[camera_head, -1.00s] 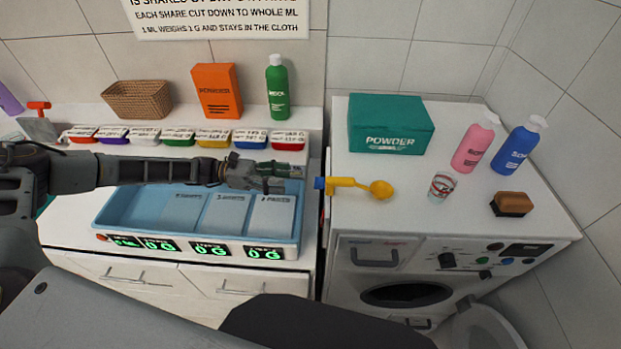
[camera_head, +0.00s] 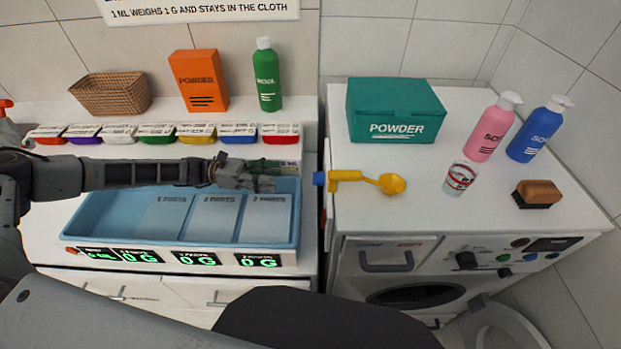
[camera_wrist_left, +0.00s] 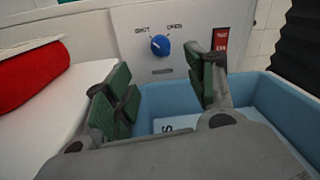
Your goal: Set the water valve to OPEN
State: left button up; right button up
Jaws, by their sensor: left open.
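The water valve is a round blue knob (camera_wrist_left: 160,45) on a white panel, with SHUT printed at its upper left and OPEN at its upper right. Its pale mark appears to point up-left, toward SHUT. In the head view a blue knob (camera_head: 319,178) sticks out at the left side of the white washer. My left gripper (camera_head: 285,172) is left of it, above the blue tray, apart from it. In the left wrist view my left gripper (camera_wrist_left: 165,90) is open and empty, with the knob beyond and between its green-padded fingers. My right gripper is not in view.
The blue tray (camera_head: 80,222) lies below my left arm. A row of lidded tubs, one red (camera_head: 280,134), stands behind it. A yellow scoop (camera_head: 392,184) lies on the washer top (camera_head: 400,215) near the knob. A red label (camera_wrist_left: 220,40) is right of the knob.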

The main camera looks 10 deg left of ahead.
aim_at(318, 179)
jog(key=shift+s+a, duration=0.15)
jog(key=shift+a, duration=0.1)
pick_arm(q)
jog(key=shift+d, duration=0.15)
jog(key=w+d, duration=0.1)
jog(key=d, duration=1)
jog(key=shift+w+d+p, duration=0.3)
jog(key=shift+d+p, duration=0.05)
jog(key=shift+p, duration=0.1)
jog(key=c, duration=1)
jog(key=shift+c, duration=0.2)
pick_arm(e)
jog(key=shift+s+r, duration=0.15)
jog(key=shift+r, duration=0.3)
